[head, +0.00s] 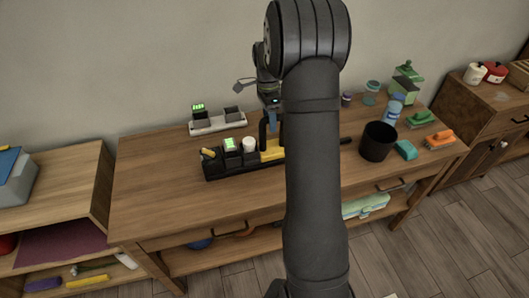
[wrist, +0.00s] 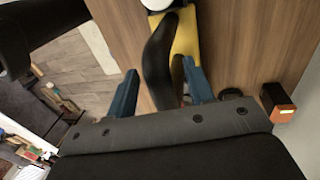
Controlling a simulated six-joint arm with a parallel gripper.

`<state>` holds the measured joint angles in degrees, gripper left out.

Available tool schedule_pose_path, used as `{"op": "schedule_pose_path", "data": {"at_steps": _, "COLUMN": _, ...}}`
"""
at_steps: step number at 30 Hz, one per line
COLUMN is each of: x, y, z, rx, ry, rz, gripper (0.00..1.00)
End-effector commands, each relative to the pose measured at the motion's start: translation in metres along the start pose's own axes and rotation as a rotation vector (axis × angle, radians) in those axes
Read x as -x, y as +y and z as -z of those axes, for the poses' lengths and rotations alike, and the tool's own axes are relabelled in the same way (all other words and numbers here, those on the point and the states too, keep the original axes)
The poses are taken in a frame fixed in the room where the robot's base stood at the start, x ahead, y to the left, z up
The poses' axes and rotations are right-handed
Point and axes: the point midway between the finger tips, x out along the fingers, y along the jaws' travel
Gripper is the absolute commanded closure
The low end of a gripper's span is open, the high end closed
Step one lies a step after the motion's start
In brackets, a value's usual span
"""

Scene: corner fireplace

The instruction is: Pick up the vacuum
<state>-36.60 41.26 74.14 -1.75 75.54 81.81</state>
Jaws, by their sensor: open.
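A yellow and black tool that looks like the vacuum (head: 271,151) is on the wooden workbench, beside the items in a black tray; my arm hides part of it. In the wrist view, its yellow body (wrist: 185,40) and curved black handle (wrist: 158,62) show. My gripper (wrist: 160,88) is open, with one blue finger on each side of the handle. The handle lies between the fingers, and I cannot tell whether either touches it. In the head view, my gripper (head: 272,112) is partly hidden behind my arm, above the tool.
The black tray (head: 215,175) holds a white cylinder (head: 249,145) and a green-lit device (head: 229,144). A white charger strip (head: 218,125) lies behind. A black cup (head: 378,142), teal block (head: 405,150) and brushes stand right. The bench's left part is clear.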

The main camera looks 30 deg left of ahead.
Motion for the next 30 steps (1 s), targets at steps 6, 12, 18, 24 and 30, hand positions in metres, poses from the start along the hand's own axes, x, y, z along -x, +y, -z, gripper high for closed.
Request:
{"op": "schedule_pose_path", "data": {"at_steps": 6, "x": 0.0004, "y": 0.0, "z": 0.0, "rx": 0.0, "ry": 0.0, "rz": 0.0, "gripper": 0.66}}
{"op": "schedule_pose_path", "data": {"at_steps": 12, "x": 0.0006, "y": 0.0001, "z": 0.0, "rx": 0.0, "ry": 0.0, "rz": 0.0, "gripper": 1.0}}
{"op": "schedule_pose_path", "data": {"at_steps": 18, "x": 0.0007, "y": 0.0001, "z": 0.0, "rx": 0.0, "ry": 0.0, "rz": 0.0, "gripper": 1.0}}
{"op": "schedule_pose_path", "data": {"at_steps": 24, "x": 0.0008, "y": 0.0001, "z": -0.0001, "rx": 0.0, "ry": 0.0, "rz": 0.0, "gripper": 1.0}}
{"op": "schedule_pose_path", "data": {"at_steps": 30, "x": 0.001, "y": 0.0001, "z": -0.0001, "rx": 0.0, "ry": 0.0, "rz": 0.0, "gripper": 1.0}}
